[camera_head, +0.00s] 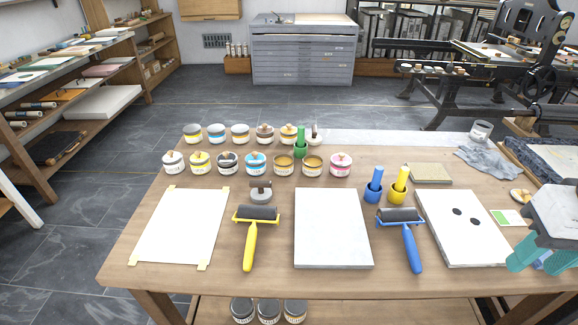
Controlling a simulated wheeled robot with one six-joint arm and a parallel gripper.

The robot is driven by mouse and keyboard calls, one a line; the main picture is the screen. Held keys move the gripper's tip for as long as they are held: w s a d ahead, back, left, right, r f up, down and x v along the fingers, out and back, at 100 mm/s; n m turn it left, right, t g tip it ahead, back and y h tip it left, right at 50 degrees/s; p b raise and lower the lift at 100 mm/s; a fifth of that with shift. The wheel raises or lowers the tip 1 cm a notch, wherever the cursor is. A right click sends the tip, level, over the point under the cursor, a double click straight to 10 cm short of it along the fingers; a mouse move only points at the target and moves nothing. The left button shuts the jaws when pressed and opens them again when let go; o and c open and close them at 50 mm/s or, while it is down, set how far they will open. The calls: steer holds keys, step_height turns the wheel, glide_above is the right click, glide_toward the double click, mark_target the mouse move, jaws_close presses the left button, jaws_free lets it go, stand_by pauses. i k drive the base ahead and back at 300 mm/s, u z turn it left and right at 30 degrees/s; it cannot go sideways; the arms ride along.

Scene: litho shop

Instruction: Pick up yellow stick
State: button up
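The yellow stick (402,178) stands upright, slightly tilted, in a small yellow cup (397,195) on the table, right of centre. A blue stick (376,178) in a blue cup (373,195) stands just to its left. My gripper (541,262) is at the right edge of the view, a grey body with teal fingers. The fingers are apart with nothing seen between them. It is over the table's front right part, well right of and nearer than the yellow stick. Part of it is cut off by the frame edge.
A blue-handled roller (411,247) lies in front of the cups. A white slab with two dark spots (457,240) lies between the cups and my gripper. A green stick (301,137), several ink jars (284,166) and a yellow-handled roller (250,247) stand or lie further left.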

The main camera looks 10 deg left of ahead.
mark_target(402, 179)
steer(key=k, duration=0.5)
steer(key=z, duration=0.45)
steer(key=i, duration=1.3)
steer(key=u, duration=0.7)
